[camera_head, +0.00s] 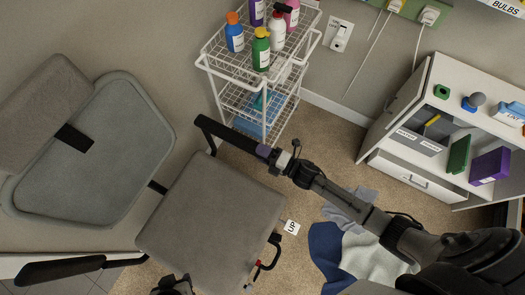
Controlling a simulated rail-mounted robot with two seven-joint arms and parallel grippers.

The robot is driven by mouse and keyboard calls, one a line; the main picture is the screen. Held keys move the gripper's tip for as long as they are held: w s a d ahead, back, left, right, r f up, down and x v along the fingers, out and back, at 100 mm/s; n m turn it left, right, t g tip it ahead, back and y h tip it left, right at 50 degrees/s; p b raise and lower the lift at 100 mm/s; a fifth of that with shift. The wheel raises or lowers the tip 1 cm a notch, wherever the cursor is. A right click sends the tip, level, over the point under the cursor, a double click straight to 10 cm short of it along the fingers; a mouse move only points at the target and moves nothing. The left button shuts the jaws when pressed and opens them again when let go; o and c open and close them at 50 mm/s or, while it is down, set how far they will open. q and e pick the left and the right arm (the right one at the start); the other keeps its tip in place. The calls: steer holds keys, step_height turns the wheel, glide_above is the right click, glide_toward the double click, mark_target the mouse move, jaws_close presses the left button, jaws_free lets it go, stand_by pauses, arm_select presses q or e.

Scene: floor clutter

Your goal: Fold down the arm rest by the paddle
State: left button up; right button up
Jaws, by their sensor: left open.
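A grey office chair has its seat (212,222) in the middle and its backrest (95,150) at the left. A black arm rest (225,136) extends from the seat's far side toward the right, with a small purple part (263,151) at its end, which may be the paddle. My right gripper (274,156) is right at this purple part; its fingers are too small and dark to tell whether they grip it. My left gripper (172,287) is open at the bottom edge, beside the seat's near edge, mostly cut off. Another black arm rest (62,269) is at lower left.
A white wire cart (232,72) with bottles stands behind the chair. Cloths (358,252) lie on the carpet under my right arm.

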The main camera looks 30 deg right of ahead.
steer(key=shift+o, duration=1.4)
steer(key=p+v, duration=0.1)
steer(key=v, duration=1.3)
steer(key=shift+w, duration=0.1)
